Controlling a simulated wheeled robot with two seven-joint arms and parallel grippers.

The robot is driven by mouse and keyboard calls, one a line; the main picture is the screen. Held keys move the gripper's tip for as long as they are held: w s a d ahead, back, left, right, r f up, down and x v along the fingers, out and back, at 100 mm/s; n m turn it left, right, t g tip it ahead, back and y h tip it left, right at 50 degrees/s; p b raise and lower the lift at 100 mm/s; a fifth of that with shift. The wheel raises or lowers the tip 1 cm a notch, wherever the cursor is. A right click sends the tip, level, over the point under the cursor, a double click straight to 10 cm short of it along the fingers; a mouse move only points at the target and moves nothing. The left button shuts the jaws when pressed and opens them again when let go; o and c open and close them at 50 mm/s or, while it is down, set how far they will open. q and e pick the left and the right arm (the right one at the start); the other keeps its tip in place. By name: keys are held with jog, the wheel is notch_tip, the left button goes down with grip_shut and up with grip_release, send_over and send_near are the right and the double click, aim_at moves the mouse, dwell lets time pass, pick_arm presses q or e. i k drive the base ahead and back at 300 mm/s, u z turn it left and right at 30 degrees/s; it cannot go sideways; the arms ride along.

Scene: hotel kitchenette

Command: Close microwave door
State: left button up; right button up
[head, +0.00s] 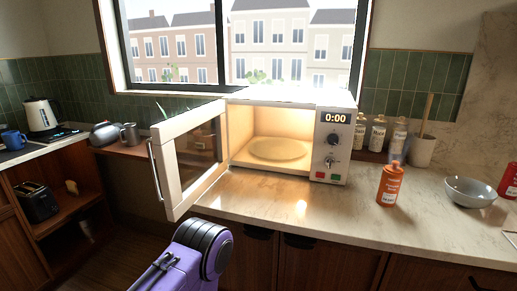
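The white microwave (288,140) stands on the marble counter below the window. Its door (188,156) is hinged on the left and stands wide open, swung out towards me past the counter's front edge. A vertical bar handle (156,170) is on the door's outer left edge. The lit cavity holds an empty turntable (276,148). The control panel on the right reads 0:00. A purple and black part of my arm shows at the bottom, in front of the door and apart from it. Neither gripper is in view.
An orange bottle (390,186) and a grey bowl (470,191) stand right of the microwave. Several bottles (377,134) and a utensil crock (422,150) are behind. The counter (290,205) before the microwave is clear. A toaster (38,202) and kettle (41,116) are at left.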

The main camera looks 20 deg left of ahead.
aim_at(190, 148)
jog(key=z, duration=2.55)
jog(key=k, duration=2)
jog(key=u, duration=2.35)
jog(key=i, duration=0.5)
jog(key=z, duration=0.4)
jog(key=k, duration=0.8)
jog(key=u, duration=0.25)
